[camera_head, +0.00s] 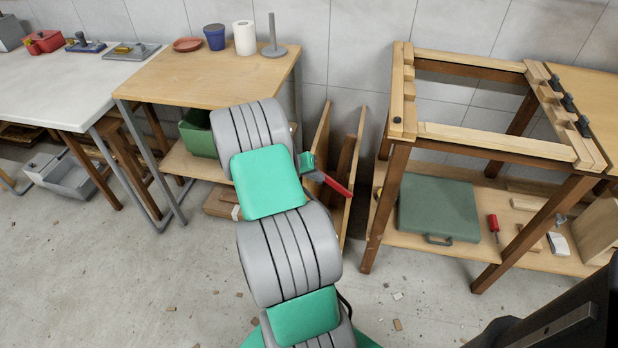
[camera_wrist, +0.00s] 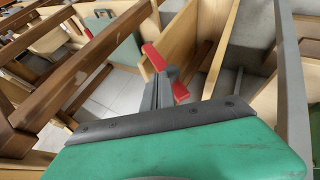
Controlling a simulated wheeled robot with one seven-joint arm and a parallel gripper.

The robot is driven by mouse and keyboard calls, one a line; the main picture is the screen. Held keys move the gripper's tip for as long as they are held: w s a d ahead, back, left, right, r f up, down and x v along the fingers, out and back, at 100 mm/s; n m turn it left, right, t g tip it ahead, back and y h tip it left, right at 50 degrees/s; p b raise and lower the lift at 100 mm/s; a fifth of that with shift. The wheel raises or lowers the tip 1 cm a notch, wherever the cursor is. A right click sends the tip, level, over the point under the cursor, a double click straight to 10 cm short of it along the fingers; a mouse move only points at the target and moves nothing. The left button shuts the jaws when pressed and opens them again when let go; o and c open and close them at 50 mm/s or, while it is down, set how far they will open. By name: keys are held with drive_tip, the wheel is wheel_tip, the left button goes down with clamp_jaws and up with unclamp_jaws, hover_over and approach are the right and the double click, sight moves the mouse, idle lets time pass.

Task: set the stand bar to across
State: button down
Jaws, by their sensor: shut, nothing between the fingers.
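I cannot tell for sure which part is the stand bar. A brown-legged wooden stand (camera_head: 398,165) with an open top frame is right of my gripper. Pale bars lie along its top, including a front bar (camera_head: 495,141) running left to right. A grey upright rod (camera_head: 272,36) on a round base stands on the back table, apart from my gripper.
The wooden table (camera_head: 185,75) holds a white roll (camera_head: 244,38), a blue pot (camera_head: 215,38) and a red dish (camera_head: 187,44). A green case (camera_head: 438,208) lies on the stand's lower shelf. Leaning boards (camera_head: 345,185) are close to my gripper. Floor in front is mostly clear, with small scraps.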

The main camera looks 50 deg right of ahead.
drive_tip(key=w+a+f+g+b, duration=0.1)
drive_tip(key=w+f+b, duration=0.3)
drive_tip(key=f, duration=0.5)
drive_tip(key=shift+w+a+f+g+h+b, duration=0.3)
drive_tip(key=shift+w+a+h+b, duration=0.1)
drive_tip(key=shift+a+b, duration=0.3)
drive_tip(key=shift+d, duration=0.1)
drive_tip(key=w+f+p+v, duration=0.1)
drive_tip(key=p+v, duration=0.3)
drive_tip(key=v, duration=0.8)
drive_tip(key=shift+w+a, duration=0.3)
drive_tip(key=shift+w, duration=0.1)
drive_tip(key=shift+r, duration=0.2)
